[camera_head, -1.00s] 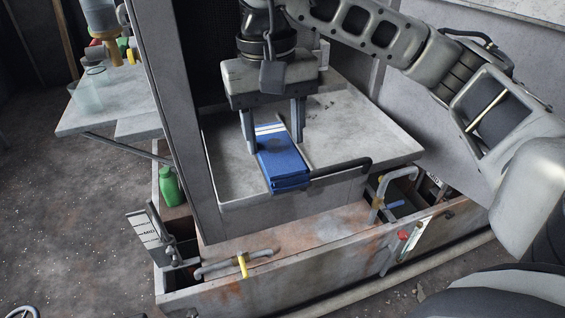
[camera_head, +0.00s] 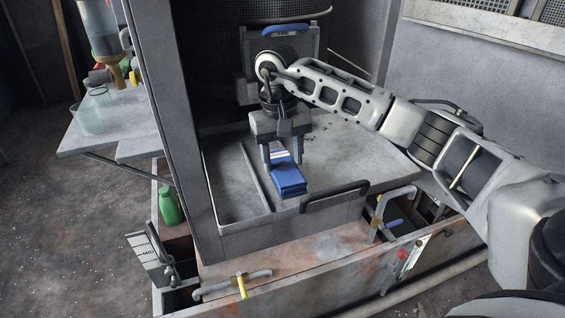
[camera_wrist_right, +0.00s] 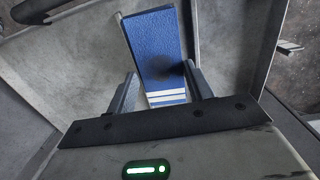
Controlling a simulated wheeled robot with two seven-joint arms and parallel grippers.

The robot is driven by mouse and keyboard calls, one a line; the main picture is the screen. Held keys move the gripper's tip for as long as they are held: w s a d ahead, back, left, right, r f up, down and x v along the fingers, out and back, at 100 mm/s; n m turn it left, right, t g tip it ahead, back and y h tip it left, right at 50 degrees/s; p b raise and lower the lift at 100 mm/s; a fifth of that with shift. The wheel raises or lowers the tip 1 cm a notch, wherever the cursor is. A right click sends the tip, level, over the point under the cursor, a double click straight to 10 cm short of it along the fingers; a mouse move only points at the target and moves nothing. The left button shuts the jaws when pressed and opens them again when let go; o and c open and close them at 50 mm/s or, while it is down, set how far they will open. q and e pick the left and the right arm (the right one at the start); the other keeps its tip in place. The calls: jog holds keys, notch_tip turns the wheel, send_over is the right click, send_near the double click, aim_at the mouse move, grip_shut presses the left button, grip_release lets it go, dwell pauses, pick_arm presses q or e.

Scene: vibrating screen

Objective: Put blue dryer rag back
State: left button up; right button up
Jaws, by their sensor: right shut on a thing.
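The blue rag (camera_head: 288,181) is a folded blue cloth with white stripes at one end. It is at the grey tray (camera_head: 345,165), over its middle and right of a thin raised strip. I cannot tell whether it touches the tray floor. My right gripper (camera_head: 283,162) points down with its fingers on either side of the striped end, shut on the rag. The right wrist view shows the rag (camera_wrist_right: 155,45) between the two fingers (camera_wrist_right: 160,82), its plain end stretching away from the gripper. My left gripper is not in view.
A black handle (camera_head: 335,196) runs along the tray's front edge. A grey cabinet post (camera_head: 178,130) stands left of the tray. A green bottle (camera_head: 169,205) and a side shelf (camera_head: 115,125) with containers are further left. The tray's right part is clear.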

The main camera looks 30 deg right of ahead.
notch_tip(320, 180, down, 2)
jog(key=shift+f+p, duration=0.1)
jog(key=shift+p, duration=0.2)
jog(key=shift+f, duration=0.1)
jog(key=shift+f, duration=0.1)
